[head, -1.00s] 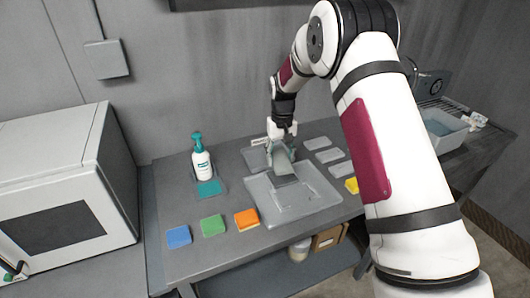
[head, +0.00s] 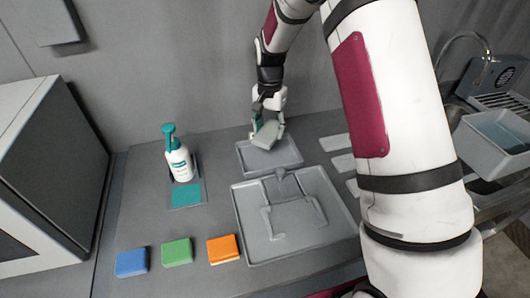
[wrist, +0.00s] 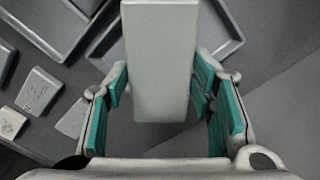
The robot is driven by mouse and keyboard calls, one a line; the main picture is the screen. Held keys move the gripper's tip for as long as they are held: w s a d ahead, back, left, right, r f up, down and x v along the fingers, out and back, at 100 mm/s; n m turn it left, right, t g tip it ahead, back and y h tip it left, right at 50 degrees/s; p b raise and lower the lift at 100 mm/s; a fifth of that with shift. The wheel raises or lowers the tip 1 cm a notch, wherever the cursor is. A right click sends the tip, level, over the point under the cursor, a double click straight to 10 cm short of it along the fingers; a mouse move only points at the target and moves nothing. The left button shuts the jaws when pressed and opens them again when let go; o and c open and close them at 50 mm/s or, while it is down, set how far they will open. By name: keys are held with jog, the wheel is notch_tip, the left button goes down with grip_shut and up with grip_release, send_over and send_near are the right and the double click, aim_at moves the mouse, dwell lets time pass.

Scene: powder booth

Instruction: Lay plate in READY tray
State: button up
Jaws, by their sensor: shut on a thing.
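My gripper (head: 267,118) is shut on a grey, flat plate (head: 266,135), held tilted above the smaller tray. In the wrist view the plate (wrist: 160,60) stands between the teal finger pads of my gripper (wrist: 162,105). The smaller, shallow grey tray (head: 288,160) lies at the back of the bench, behind a larger grey tray (head: 247,225). The plate hides part of the smaller tray, and I cannot tell whether they touch. No READY lettering is readable on either tray.
The larger tray holds a raised grey fixture (head: 284,215). A teal-topped bottle (head: 178,162) stands left of the smaller tray. Blue (head: 132,262), green (head: 177,251) and orange (head: 223,248) blocks line the front. Small grey pieces (head: 343,163) lie to the right.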

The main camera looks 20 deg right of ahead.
aim_at(268, 156)
jog(key=m, duration=0.2)
jog(key=m+b, duration=0.1)
jog(key=m, duration=0.1)
jog(key=shift+w+r+m, duration=0.1)
jog(key=shift+w+m, duration=0.3)
notch_tip(268, 156, down, 10)
jog(key=shift+r+p, duration=0.1)
jog(key=shift+p, duration=0.9)
jog(key=o, duration=1.5)
jog(key=shift+f, duration=0.25)
jog(key=shift+o, duration=0.2)
jog(key=shift+r, duration=0.1)
